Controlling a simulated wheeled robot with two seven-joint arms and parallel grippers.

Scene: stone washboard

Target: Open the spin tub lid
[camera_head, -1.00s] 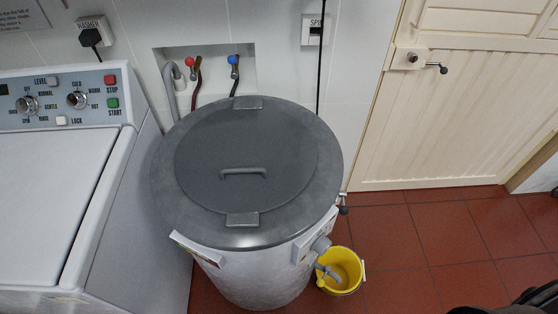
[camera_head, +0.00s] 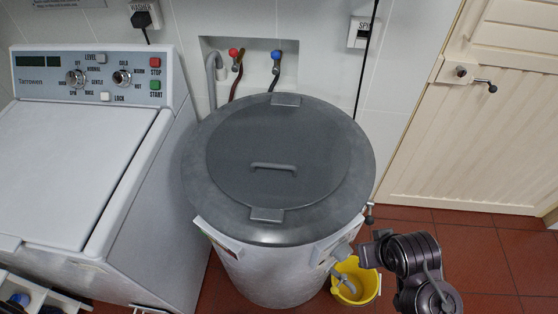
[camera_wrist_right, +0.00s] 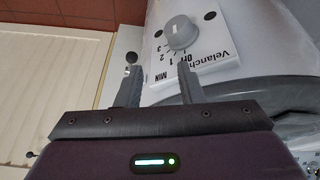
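The spin tub (camera_head: 255,268) is a tall pale drum standing right of the washer. Its round dark grey lid (camera_head: 240,165) lies flat and shut on the wide grey rim, with a bar handle (camera_head: 274,167) across the middle and a tab (camera_head: 267,215) at the front. My right gripper (camera_head: 367,254) is low at the tub's front right, beside the drum and below lid height. In the right wrist view my right gripper (camera_wrist_right: 158,78) has its two fingers apart with nothing between them. Beyond them is the tub's control panel with a timer knob (camera_wrist_right: 180,32). My left gripper is not in view.
The washer (camera_head: 75,170) stands close on the left. A yellow bucket (camera_head: 362,283) sits on the red tile floor under the tub's spout, near my right arm. A tap recess (camera_head: 255,70) and a hanging black cable are behind the tub. A cream door (camera_head: 470,130) is at right.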

